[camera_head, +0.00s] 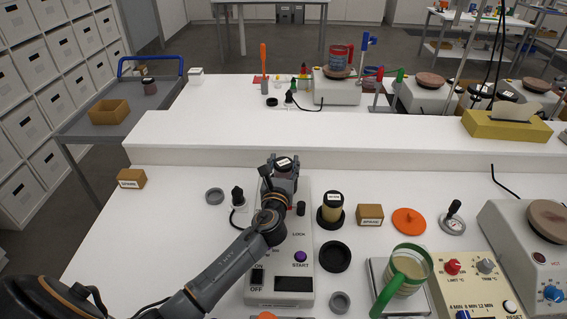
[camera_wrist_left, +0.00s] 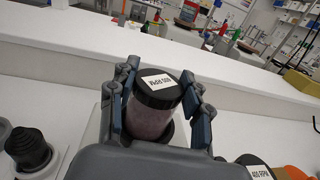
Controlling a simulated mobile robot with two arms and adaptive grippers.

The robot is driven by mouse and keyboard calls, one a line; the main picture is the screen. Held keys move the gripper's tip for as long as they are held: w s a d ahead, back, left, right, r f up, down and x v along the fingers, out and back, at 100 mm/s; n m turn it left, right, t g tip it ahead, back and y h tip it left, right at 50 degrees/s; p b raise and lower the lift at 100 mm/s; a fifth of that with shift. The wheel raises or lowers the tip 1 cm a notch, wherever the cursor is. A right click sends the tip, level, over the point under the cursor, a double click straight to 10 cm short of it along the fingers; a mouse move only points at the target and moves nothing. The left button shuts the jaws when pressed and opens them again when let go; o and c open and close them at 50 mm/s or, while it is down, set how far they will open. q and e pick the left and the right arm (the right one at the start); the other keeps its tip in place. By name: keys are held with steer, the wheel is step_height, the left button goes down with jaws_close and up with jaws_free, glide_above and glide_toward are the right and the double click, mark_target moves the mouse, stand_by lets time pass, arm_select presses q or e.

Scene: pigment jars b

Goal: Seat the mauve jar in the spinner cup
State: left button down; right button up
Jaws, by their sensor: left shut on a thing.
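The mauve jar (camera_wrist_left: 148,118) has a black lid with a white RPM label and stands slightly tilted in the left wrist view. My left gripper (camera_head: 284,170) is shut on it, one finger on each side. In the head view, only the jar's dark lid (camera_head: 284,161) shows clearly between the fingers. A dark round rim (camera_wrist_left: 178,134), apparently the spinner cup, shows beside and below the jar. The jar's base is hidden, so I cannot tell how deep it sits. My right gripper is out of view.
A yellowish jar (camera_head: 331,211) with a black lid stands right of the machine, near a black ring (camera_head: 335,257). A black knob-topped device (camera_head: 238,197) and grey ring (camera_head: 214,196) are left. A raised white ledge (camera_head: 350,158) runs behind. A green-handled beaker (camera_head: 406,270) stands front right.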

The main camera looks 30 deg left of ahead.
arm_select(q)
steer(key=shift+f, duration=0.15)
steer(key=c, duration=0.5)
jaws_free()
steer(key=v, duration=1.2)
